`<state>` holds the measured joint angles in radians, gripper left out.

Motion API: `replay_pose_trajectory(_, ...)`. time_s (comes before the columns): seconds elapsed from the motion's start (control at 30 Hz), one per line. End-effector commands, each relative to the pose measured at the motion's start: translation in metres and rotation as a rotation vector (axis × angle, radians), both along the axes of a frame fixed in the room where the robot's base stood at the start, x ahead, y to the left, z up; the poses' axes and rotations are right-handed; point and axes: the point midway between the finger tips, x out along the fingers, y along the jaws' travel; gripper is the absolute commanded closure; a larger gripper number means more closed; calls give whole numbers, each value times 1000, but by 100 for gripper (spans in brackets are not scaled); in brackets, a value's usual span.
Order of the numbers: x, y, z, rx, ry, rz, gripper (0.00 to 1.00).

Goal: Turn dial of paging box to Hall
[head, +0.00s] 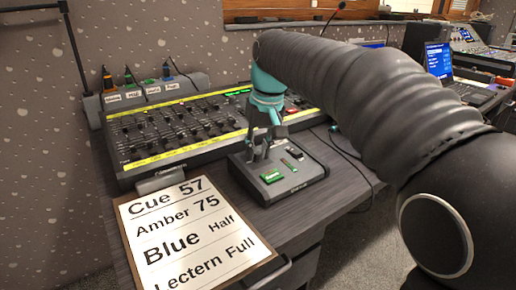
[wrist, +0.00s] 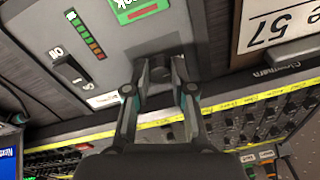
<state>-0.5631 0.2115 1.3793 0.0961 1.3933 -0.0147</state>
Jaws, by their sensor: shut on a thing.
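The paging box (head: 312,171) is a small dark grey console on the desk, in front of the fader board. In the wrist view its grey top panel (wrist: 85,14) fills the upper middle. My gripper (head: 259,152) reaches down onto the left back part of the box. In the wrist view my gripper (wrist: 161,74) has its two fingers closed on either side of the dark dial (wrist: 163,71). The fingers cover most of the dial, and its pointer and the position markings around it cannot be read. A green button, a level strip and a rocker switch are also on the box.
The fader board (head: 180,128) with yellow strips lies behind the box. A clipboard with a cue sheet (head: 190,235) is at the front left. A laptop (head: 438,60) stands at the back right. My arm covers much of the right side.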

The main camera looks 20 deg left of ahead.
Motion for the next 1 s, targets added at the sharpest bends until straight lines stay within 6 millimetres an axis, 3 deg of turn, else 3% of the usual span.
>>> replay_pose_trajectory(0.63, 0, 0, -1, -6, -2, 52, 100)
replay_pose_trajectory(0.67, 0, 0, -1, -6, -2, 52, 71)
replay_pose_trajectory(0.73, 0, 0, -1, -6, -2, 51, 53)
replay_pose_trajectory(1.0, 0, 0, 0, -5, -4, 51, 51)
